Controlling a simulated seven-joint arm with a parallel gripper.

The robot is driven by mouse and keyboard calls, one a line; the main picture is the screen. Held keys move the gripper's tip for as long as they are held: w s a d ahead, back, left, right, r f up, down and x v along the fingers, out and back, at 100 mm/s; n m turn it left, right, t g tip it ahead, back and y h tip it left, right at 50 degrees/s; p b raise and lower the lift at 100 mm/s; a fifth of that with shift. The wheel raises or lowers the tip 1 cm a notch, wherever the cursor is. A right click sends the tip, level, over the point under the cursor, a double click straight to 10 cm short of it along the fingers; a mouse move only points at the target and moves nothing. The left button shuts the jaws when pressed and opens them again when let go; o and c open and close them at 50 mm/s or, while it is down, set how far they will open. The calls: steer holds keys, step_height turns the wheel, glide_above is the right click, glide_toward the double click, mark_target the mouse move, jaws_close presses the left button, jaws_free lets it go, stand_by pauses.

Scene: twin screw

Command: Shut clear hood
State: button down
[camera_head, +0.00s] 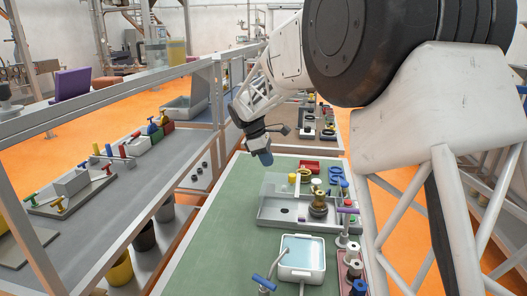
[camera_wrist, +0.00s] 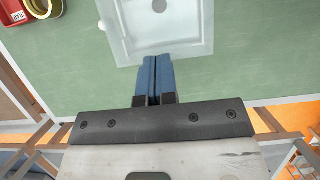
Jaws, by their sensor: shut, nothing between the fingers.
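The clear hood (camera_head: 277,187) shows as a faint see-through panel at the left end of a grey tray-like fixture (camera_head: 272,222) on the green bench. Whether it stands raised or tilted is hard to tell. In the wrist view a pale translucent border (camera_wrist: 202,48) surrounds a grey plate with a round hole. My gripper (camera_head: 264,158) is above the bench, behind and left of the fixture, pointing down. In the wrist view its blue fingers (camera_wrist: 154,75) are together and empty, with their tips at the near edge of the pale border. Contact cannot be told.
A brass-and-dark part (camera_head: 318,205) stands on the fixture's right side. A white basin (camera_head: 302,259) is in front, with purple and blue handled fittings to its right. The green bench is clear at left.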

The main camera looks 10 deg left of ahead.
mark_target(283, 185)
steer(key=x, duration=0.4)
steer(key=shift+d+f, duration=0.1)
steer(key=d, duration=0.3)
steer(key=shift+d, duration=0.4)
steer(key=d, duration=1.4)
